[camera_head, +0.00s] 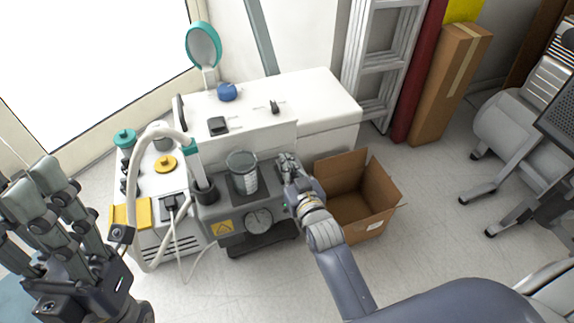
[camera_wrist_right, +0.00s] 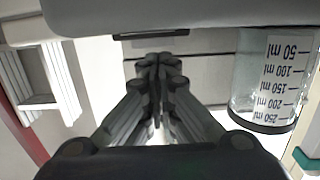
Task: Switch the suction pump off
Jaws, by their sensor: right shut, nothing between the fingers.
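The suction pump (camera_head: 230,217) is a grey unit with a round gauge (camera_head: 258,221), a yellow warning label and a clear graduated jar (camera_head: 243,173) on top. The jar also shows in the right wrist view (camera_wrist_right: 268,82), upside down. My right gripper (camera_head: 287,160) is over the right end of the pump, just right of the jar; its fingers (camera_wrist_right: 158,64) are shut and empty. The pump's switch cannot be made out; the right gripper covers that end of the top. My left gripper (camera_head: 40,195) is raised at the left, away from the pump, its fingers apart.
A white cabinet (camera_head: 325,95) stands behind the pump. A hose (camera_head: 139,190) arches at its left. An open cardboard box (camera_head: 365,208) stands at its right. A ladder (camera_head: 380,60) and a tall carton (camera_head: 450,85) stand at the back. The floor in front is clear.

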